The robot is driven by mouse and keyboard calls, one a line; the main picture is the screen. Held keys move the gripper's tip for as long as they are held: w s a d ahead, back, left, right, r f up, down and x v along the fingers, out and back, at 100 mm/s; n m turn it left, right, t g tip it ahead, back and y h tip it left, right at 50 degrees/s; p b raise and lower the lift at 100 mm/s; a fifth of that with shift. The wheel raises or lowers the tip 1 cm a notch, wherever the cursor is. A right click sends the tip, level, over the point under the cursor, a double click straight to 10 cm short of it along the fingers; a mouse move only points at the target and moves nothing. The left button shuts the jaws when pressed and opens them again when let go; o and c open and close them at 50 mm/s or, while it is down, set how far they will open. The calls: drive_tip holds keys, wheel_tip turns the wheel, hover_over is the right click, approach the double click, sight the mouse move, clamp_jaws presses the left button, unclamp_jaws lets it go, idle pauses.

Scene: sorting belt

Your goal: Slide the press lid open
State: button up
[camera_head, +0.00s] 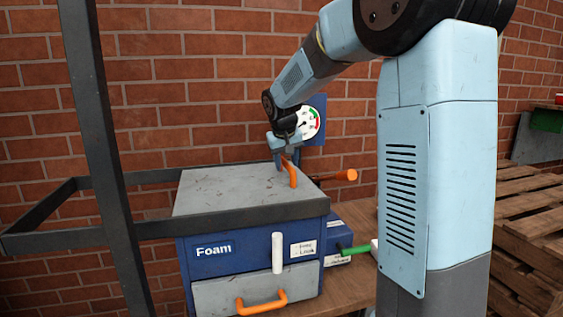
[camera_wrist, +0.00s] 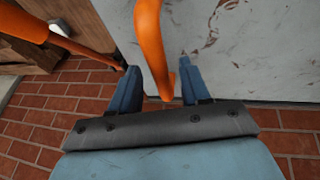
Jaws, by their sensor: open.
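The press is a blue box labelled "Foam" (camera_head: 225,262) in the head view. Its flat grey, scuffed lid (camera_head: 225,190) lies on top and also shows in the wrist view (camera_wrist: 245,50). An upright orange handle (camera_head: 293,176) rises from the lid near its far right. My gripper (camera_head: 286,155) is above the lid's back right at that handle. In the wrist view my gripper (camera_wrist: 159,72) is open, with the orange handle (camera_wrist: 152,40) between its blue fingers. I see gaps beside the handle; whether a finger touches it I cannot tell.
A dark metal frame (camera_head: 100,150) stands at left, its bar crossing before the box. A grey drawer (camera_head: 215,297) with an orange handle (camera_head: 262,303) is below. A gauge (camera_head: 311,121) stands behind. An orange lever (camera_head: 338,176) sticks out right. Pallets (camera_head: 525,200) lie far right.

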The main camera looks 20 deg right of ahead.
drive_tip(key=shift+c, duration=0.2)
clamp_jaws()
idle(0.4)
